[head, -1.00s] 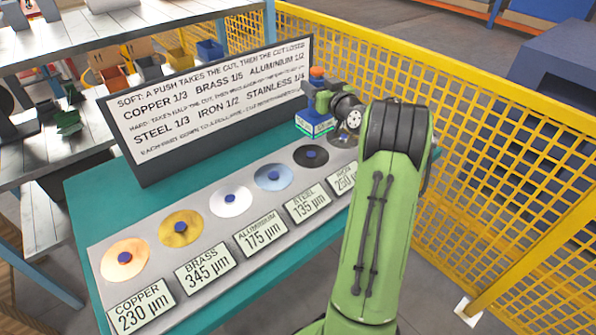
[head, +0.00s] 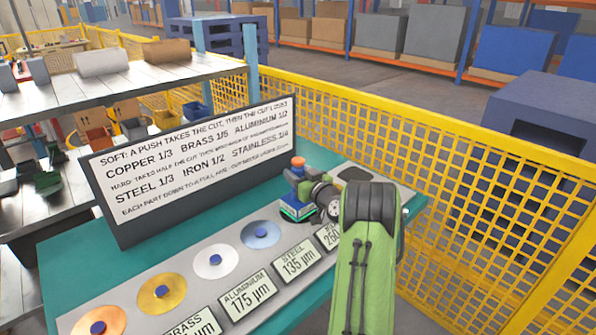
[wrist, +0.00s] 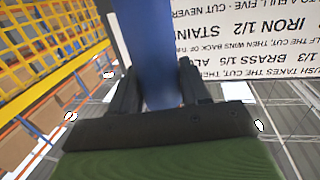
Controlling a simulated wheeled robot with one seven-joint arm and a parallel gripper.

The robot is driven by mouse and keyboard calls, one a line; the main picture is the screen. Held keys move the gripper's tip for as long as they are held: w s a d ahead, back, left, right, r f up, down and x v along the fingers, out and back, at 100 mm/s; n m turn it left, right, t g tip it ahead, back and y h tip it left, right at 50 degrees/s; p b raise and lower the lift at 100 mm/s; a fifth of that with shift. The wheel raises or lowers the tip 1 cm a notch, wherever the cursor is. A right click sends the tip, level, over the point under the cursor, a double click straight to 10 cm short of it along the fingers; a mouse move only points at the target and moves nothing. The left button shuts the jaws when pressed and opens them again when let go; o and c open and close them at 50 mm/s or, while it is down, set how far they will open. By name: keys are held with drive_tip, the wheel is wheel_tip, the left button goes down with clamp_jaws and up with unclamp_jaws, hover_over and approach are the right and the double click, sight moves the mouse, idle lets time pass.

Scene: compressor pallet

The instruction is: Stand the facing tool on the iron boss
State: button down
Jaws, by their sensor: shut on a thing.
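My gripper (head: 316,190) comes from the right and is shut on the tool. In the wrist view, my gripper (wrist: 158,82) has its dark fingers on both sides of a blue part of the tool (wrist: 152,45).
The steel boss (head: 260,235), aluminium boss (head: 213,262), brass boss (head: 161,292) and copper boss (head: 98,324) run down to the left. A dark pad (head: 357,174) lies bare beyond the tool. A text board (head: 195,165) stands behind; a yellow mesh fence (head: 480,205) is at right.

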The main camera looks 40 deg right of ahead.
drive_tip(key=shift+r, duration=0.1)
drive_tip(key=c, duration=0.5)
unclamp_jaws()
